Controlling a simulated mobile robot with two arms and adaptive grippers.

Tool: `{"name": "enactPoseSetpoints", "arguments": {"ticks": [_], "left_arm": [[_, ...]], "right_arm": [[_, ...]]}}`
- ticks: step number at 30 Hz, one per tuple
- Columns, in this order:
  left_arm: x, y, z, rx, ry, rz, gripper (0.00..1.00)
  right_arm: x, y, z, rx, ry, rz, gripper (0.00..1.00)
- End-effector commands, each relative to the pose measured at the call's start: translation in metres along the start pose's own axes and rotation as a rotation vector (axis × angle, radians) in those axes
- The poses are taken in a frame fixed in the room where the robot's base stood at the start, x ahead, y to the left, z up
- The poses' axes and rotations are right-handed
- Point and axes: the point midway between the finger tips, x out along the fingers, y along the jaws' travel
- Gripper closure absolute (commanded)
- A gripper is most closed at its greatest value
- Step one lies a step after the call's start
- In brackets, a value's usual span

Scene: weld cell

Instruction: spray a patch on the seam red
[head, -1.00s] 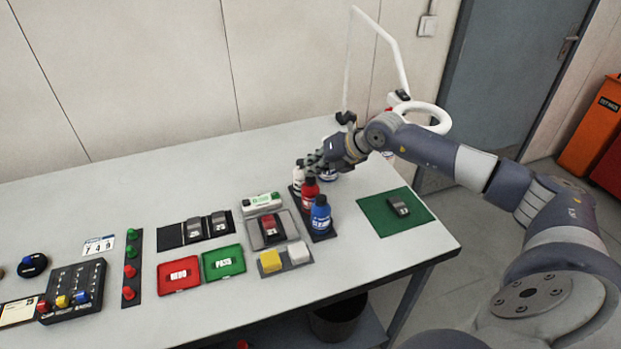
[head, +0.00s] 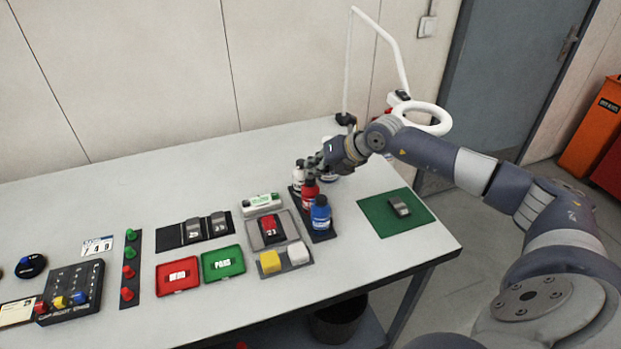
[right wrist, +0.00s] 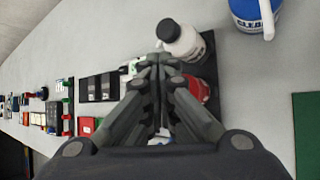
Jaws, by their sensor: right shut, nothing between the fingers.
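My right gripper (head: 316,162) is shut and empty, above the bottle rack beside the white bottle (head: 298,177). It also shows in the right wrist view (right wrist: 156,75), fingers together, partly hiding the red bottle (right wrist: 198,90). In the head view, the red bottle (head: 310,192) stands between the white bottle and a blue bottle (head: 320,214), all upright on the black rack (head: 322,236). A dark part with a red area and number 21 (head: 270,231) lies in a grey tray (head: 288,224). I cannot make out its seam. My left gripper is out of view.
A large blue-and-white container (right wrist: 255,12) stands behind the rack. Left of the grey tray are a green tray (head: 223,264), a red tray (head: 178,276) and dark parts (head: 205,230). A green mat (head: 375,208) with a part lies right. A magnifier lamp (head: 420,118) stands behind my arm.

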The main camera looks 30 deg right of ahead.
Motion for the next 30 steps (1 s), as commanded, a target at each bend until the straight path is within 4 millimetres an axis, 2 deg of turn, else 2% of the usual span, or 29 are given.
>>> {"name": "enactPoseSetpoints", "arguments": {"ticks": [12,23,30], "left_arm": [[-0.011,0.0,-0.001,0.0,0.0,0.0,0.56],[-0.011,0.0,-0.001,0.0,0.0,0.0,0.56],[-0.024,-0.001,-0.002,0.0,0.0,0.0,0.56]], "right_arm": [[-0.012,0.009,0.008,0.0,0.002,0.0,1.0],[-0.013,0.01,0.009,0.0,0.001,0.0,1.0],[-0.027,0.02,0.019,0.0,0.001,0.0,1.0]]}}
